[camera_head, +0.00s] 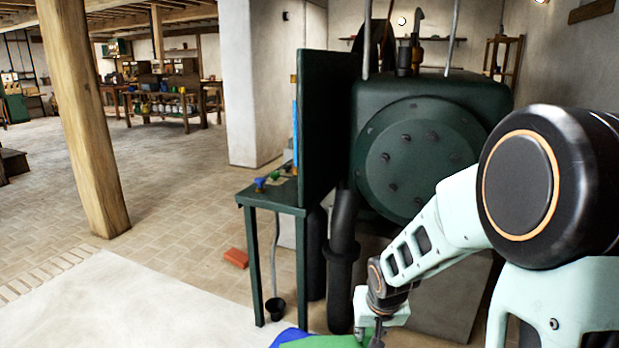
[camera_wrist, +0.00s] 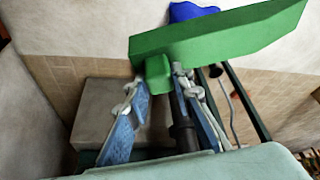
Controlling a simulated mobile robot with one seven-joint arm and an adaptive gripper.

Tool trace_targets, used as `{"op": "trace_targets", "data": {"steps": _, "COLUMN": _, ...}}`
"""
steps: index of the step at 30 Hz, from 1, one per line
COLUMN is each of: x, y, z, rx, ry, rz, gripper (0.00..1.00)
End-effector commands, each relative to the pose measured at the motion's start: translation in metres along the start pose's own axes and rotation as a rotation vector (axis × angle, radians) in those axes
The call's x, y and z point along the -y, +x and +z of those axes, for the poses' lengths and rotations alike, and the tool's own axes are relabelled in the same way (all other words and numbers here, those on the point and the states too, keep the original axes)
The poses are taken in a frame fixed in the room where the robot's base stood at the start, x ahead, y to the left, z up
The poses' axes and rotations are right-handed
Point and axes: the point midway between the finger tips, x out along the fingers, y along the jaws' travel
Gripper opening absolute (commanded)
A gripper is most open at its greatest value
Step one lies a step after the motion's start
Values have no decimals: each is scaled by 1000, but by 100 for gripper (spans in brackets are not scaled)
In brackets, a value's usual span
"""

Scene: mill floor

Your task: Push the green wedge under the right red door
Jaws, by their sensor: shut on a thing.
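The green wedge (camera_wrist: 215,38) is a long, tapering block with a small tab below it, at the top of the wrist view. My gripper (camera_wrist: 158,82) is shut on the tab, one finger on each side. In the head view the green wedge (camera_head: 325,342) shows only in part at the bottom edge, below my gripper (camera_head: 378,338). A blue object (camera_head: 289,338) lies beside the wedge there; it also shows behind the wedge in the wrist view (camera_wrist: 190,11). I see no red door in either view.
A dark green machine (camera_head: 425,150) with a round plate stands ahead. A small green table (camera_head: 285,196) with knobs is left of it. A red-orange block (camera_head: 236,257) lies on the floor. A wooden post (camera_head: 85,120) stands at left, with open floor between.

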Motion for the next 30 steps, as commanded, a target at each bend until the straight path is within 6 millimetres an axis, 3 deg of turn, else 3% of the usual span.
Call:
{"op": "trace_targets", "data": {"steps": 1, "x": 0, "y": -21, "z": -7, "rx": -2, "ry": 0, "rz": 0, "gripper": 0}}
{"op": "trace_targets", "data": {"steps": 30, "x": 0, "y": -198, "z": -27, "rx": -1, "ry": -1, "rz": -4, "gripper": 0}}
